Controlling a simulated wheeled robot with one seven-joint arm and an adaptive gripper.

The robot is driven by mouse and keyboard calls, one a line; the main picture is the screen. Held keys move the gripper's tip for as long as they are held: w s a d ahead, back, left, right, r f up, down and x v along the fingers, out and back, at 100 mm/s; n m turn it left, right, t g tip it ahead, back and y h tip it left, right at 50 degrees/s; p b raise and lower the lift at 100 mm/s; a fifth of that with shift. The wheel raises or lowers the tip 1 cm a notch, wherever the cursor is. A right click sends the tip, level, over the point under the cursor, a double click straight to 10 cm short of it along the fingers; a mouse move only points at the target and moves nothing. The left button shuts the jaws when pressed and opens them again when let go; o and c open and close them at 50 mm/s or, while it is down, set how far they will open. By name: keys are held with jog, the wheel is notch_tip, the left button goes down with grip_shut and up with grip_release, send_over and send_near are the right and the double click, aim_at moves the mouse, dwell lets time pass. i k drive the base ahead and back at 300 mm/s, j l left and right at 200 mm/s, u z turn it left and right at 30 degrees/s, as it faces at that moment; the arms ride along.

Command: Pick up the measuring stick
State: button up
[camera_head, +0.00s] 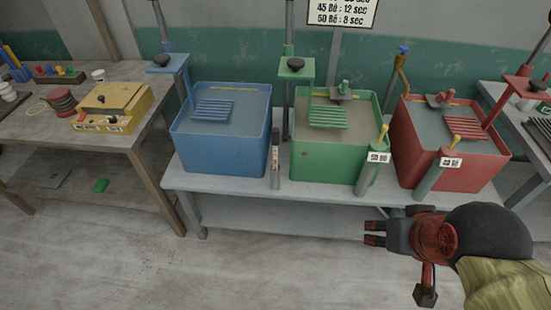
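A slim upright stick with a pale and reddish marked face (275,158), which looks like the measuring stick, stands at the front of the grey table between the blue tub (222,150) and the green tub (335,158). Its lower part is grey, and I cannot tell if it leans on a tub. My gripper (375,233) is in front of the table at the right, below and to the right of the stick and well apart from it. Its two dark fingers show a gap with nothing between them.
A red tub (455,150) stands at the right. Grey cylinders with yellow-topped sticks and white labels stand before the green tub (371,168) and red tub (436,175). A wooden table (135,140) at the left holds a yellow box (112,107). The floor in front is clear.

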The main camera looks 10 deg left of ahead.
aim_at(274, 131)
jog(key=i+j, duration=0.2)
jog(key=j, duration=0.2)
jog(key=i+j, duration=0.2)
jog(key=j, duration=0.2)
jog(key=i+j, duration=0.2)
jog(key=j, duration=0.2)
jog(key=i+j, duration=0.25)
jog(key=j, duration=0.15)
jog(key=i+j, duration=0.2)
jog(key=j, duration=0.2)
jog(key=z, duration=0.05)
